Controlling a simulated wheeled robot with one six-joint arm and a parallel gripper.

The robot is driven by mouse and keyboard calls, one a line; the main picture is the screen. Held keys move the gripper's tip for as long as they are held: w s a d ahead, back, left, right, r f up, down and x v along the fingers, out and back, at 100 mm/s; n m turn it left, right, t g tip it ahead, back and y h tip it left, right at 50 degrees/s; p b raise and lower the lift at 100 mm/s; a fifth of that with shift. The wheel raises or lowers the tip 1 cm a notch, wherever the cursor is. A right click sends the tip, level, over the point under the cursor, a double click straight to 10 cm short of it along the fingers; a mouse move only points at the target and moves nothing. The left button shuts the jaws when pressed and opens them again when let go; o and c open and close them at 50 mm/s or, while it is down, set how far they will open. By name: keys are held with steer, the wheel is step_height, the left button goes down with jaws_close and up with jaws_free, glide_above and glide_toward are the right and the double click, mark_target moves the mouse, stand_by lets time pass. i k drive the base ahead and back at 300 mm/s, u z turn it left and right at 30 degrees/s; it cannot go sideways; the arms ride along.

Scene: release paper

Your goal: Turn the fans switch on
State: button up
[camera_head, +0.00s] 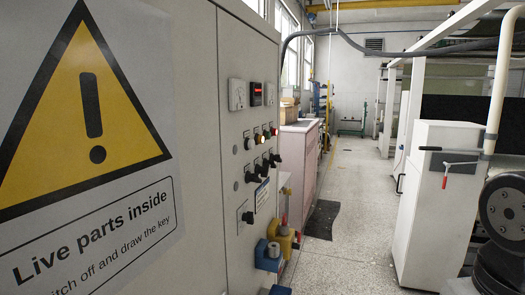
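A grey control cabinet (243,60) fills the left side, seen at a steep angle. My gripper is not in view; a dark round joint (505,212) at the right edge appears to be part of my arm.
Blue and yellow sockets (272,250) jut from the cabinet's lower edge. A white cabinet (434,215) with a red-tipped lever (446,178) stands at right. The speckled floor (345,220) between is open, with a dark mat (322,219). A pink-sided bench (300,165) stands beyond the control cabinet.

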mark_target(277, 159)
steer(key=k, duration=0.65)
steer(key=z, duration=0.4)
steer(key=i, duration=1.55)
steer(key=u, duration=0.4)
